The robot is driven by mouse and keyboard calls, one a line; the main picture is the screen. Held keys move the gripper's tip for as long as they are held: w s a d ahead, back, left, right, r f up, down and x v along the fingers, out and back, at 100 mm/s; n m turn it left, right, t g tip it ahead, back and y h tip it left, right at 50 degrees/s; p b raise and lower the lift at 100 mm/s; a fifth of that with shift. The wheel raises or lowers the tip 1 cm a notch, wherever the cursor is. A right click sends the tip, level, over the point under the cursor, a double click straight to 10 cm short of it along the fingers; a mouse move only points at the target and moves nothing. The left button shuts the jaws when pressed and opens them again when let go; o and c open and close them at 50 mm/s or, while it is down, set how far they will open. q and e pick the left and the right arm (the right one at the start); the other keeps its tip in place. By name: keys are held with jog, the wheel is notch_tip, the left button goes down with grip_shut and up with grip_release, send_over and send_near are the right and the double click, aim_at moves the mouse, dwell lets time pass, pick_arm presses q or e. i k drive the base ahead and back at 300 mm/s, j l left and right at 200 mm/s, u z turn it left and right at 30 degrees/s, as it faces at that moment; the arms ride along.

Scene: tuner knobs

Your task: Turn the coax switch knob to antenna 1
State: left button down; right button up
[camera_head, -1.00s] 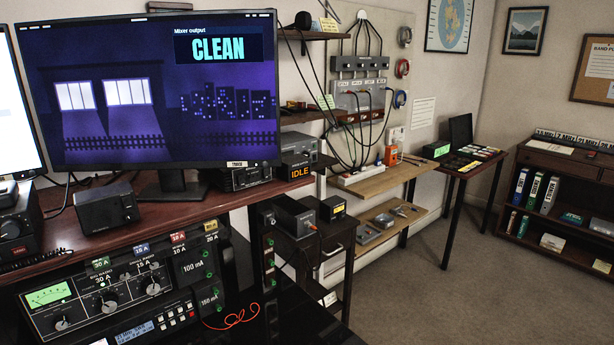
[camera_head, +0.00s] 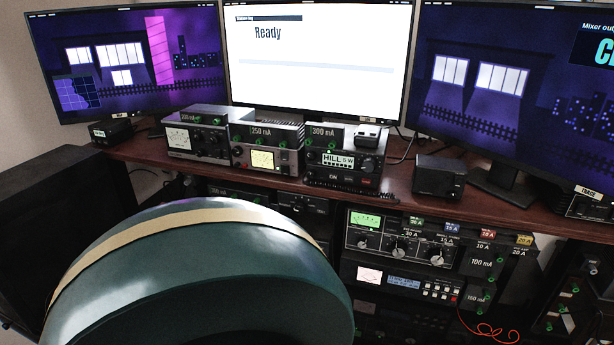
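No coax switch with readable antenna markings can be made out. Below the desk, a rack unit (camera_head: 405,263) has a green-lit meter (camera_head: 366,219) and several round knobs, including a left knob (camera_head: 362,240), a middle knob (camera_head: 398,249) and a right knob (camera_head: 437,257). Their pointer settings are too small to read. Coloured tags stand along its top right. Neither of my grippers is in view.
A large dark green rounded form with a tan band (camera_head: 205,216) fills the lower left and hides part of the rack. Three monitors and several radios, including one reading HILL (camera_head: 338,161), stand on the brown desk (camera_head: 400,197). An orange cable (camera_head: 490,331) hangs at right.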

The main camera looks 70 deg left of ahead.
aim_at(301, 209)
jog(key=u, duration=0.85)
jog(key=k+u, duration=0.1)
jog(key=u, duration=0.35)
jog(key=l+u, duration=0.1)
jog(key=u, duration=0.3)
jog(key=k+u, duration=0.1)
jog(key=u, duration=0.35)
